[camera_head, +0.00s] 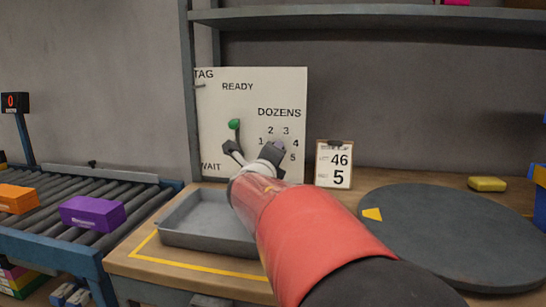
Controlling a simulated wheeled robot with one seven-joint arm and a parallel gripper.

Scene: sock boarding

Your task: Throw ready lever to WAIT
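A pale upright panel (215,110) carries the labels READY near its top, WAIT at its lower left and DOZENS with numbers at its right. The ready lever's green knob (234,124) stands up, below the READY label and well above WAIT. The lower part of the lever is hidden behind my gripper. My gripper (253,147) is in front of the panel, just below and to the right of the knob. Its two dark fingers are spread apart with nothing seen between them. Whether the left finger touches the lever cannot be told.
A grey tray (190,239) sits on the wooden table below the panel. A card (334,164) reading 46 and 5 stands right of the panel. A roller conveyor (45,215) carries boxes at left.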

